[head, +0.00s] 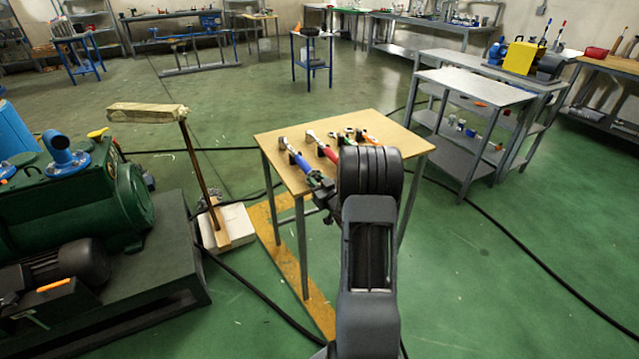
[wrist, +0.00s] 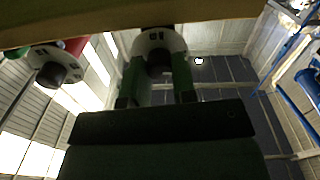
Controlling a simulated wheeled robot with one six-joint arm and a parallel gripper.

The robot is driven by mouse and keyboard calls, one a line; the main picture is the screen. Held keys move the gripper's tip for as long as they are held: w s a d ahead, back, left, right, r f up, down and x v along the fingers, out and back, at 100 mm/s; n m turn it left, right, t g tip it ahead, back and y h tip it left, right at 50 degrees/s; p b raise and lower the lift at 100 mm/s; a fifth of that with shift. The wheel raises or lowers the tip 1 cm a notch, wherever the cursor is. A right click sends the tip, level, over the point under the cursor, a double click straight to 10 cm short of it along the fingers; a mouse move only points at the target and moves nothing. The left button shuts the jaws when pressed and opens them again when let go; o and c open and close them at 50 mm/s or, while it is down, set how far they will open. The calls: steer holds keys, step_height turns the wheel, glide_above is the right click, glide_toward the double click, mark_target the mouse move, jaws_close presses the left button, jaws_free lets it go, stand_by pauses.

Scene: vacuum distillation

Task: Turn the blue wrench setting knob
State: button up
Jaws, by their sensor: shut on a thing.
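The blue wrench (head: 300,161) lies on the small wooden-topped table, its metal head towards the far left and its handle end towards my gripper (head: 319,186). In the wrist view my gripper (wrist: 158,68) has one green finger on each side of the wrench's end knob (wrist: 160,62). The fingers are shut on this dark knob, below a white collar with dark marks. The collar's marks are too small to read. The blue handle is hidden in the wrist view.
A red-handled wrench (head: 325,148) lies beside the blue one; its end shows in the wrist view (wrist: 58,68). Green and orange tools lie farther right, partly behind my arm. The wooden table edge (wrist: 70,20) is close by. A green pump (head: 90,200) stands left.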

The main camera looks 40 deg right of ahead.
steer(key=shift+m+b, duration=0.55)
steer(key=shift+m, duration=3.35)
steer(key=o, duration=0.9)
steer(key=shift+m, duration=0.3)
steer(key=s, duration=0.4)
steer(key=s+a, duration=0.1)
steer(key=s, duration=0.8)
steer(key=shift+s+a+f, duration=0.15)
steer(key=shift+s+a, duration=0.15)
steer(key=shift+s, duration=0.05)
